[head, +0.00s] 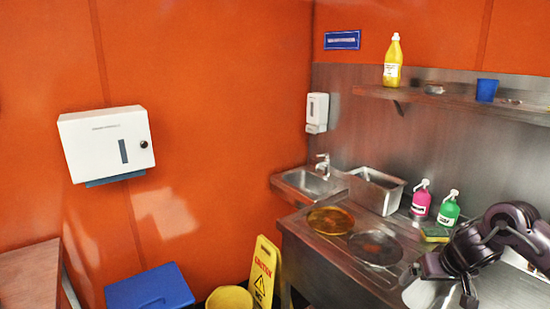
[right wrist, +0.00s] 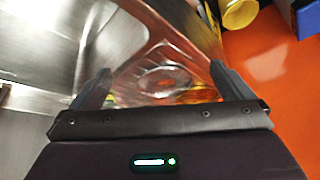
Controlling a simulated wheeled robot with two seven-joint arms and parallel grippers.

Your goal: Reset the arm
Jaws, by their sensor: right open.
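My right arm comes in at the right edge of the head view, and its dark gripper (head: 447,282) is over the steel counter (head: 325,282). In the right wrist view the two fingers of the gripper (right wrist: 162,85) stand wide apart with nothing held between them. Beyond them lie a clear round dish (right wrist: 165,78) and part of an amber one. In the head view the clear dish (head: 375,248) and the amber dish (head: 331,220) lie flat, left of the gripper and apart from it. My left gripper is not in view.
A pink bottle (head: 420,200), a green bottle (head: 448,210) and a sponge (head: 435,234) stand close behind my right gripper. A steel tub (head: 375,190) and a sink (head: 308,181) are further back. A yellow caution sign (head: 263,272) stands left of the counter.

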